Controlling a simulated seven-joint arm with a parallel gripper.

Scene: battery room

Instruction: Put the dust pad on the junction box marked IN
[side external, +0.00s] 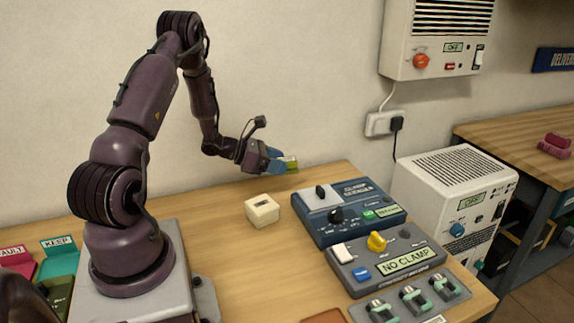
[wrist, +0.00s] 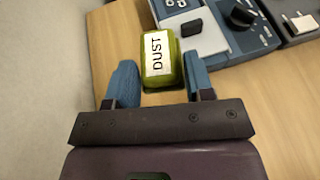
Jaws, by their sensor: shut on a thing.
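The dust pad (wrist: 173,80) is a green block with a white label reading DUST. In the wrist view it sits between the two blue fingers of my gripper (wrist: 161,82). In the side view my gripper (side external: 284,163) is shut on the pad (side external: 292,167) and holds it above the back of the table, left of the blue device. No box with a readable IN mark shows. A small cream box (side external: 262,210) stands on the table below and left of my gripper; any mark on it is too small to read.
A blue control unit (side external: 346,209) and a grey unit labelled NO CLAMP (side external: 387,268) stand right of the cream box. A wall socket box (side external: 381,123) and a white cabinet (side external: 453,195) are farther right. Bare wood surrounds the cream box.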

